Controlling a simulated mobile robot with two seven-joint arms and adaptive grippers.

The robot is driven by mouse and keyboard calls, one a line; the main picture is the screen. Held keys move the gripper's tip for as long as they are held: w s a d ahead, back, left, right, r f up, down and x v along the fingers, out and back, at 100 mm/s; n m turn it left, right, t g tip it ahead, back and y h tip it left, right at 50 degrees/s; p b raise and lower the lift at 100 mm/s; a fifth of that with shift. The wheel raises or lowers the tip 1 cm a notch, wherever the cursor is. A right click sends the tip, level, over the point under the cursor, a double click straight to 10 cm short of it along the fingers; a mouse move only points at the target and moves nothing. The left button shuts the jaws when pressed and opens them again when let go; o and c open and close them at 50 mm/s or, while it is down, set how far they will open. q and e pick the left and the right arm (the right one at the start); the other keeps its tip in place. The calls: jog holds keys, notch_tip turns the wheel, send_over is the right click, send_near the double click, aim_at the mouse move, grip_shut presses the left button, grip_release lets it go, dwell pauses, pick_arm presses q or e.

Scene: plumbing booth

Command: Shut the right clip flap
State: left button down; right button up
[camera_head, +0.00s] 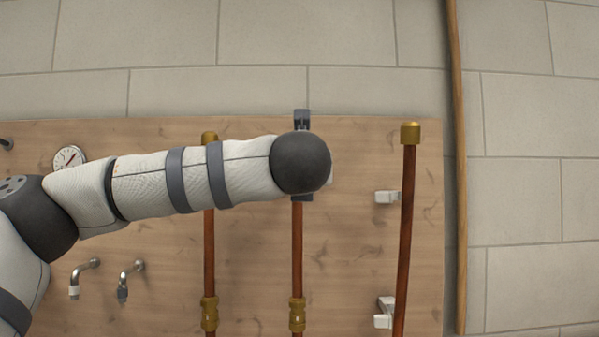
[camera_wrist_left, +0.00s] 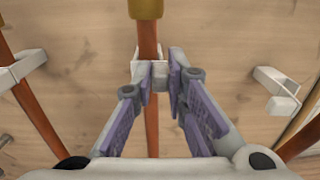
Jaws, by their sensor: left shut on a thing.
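The copper pipe in the middle (camera_head: 297,255) stands upright on the wooden board. In the left wrist view the same pipe (camera_wrist_left: 148,38) runs between my fingers, with a white clip (camera_wrist_left: 135,69) around it. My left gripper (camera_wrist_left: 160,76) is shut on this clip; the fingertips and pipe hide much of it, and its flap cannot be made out. In the head view my wrist covers the clip. A clip at the right (camera_head: 387,197) is white and stands beside the right pipe (camera_head: 406,220); it looks open in the left wrist view (camera_wrist_left: 277,90). My right gripper is not in view.
A left pipe (camera_head: 209,245) passes behind my left arm. A lower white clip (camera_head: 384,318) is beside the right pipe. Two taps (camera_head: 85,277) and a gauge (camera_head: 69,159) are at the left. The board between the middle and right pipes is mostly bare.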

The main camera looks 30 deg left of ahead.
pick_arm(q)
jog(key=shift+w+n+g+y, duration=0.15)
jog(key=shift+n+g+y, duration=0.25)
jog(key=shift+y, duration=0.1)
jog(key=c, duration=1.6)
grip_release()
jog(key=v, duration=1.2)
jog(key=shift+f, duration=0.15)
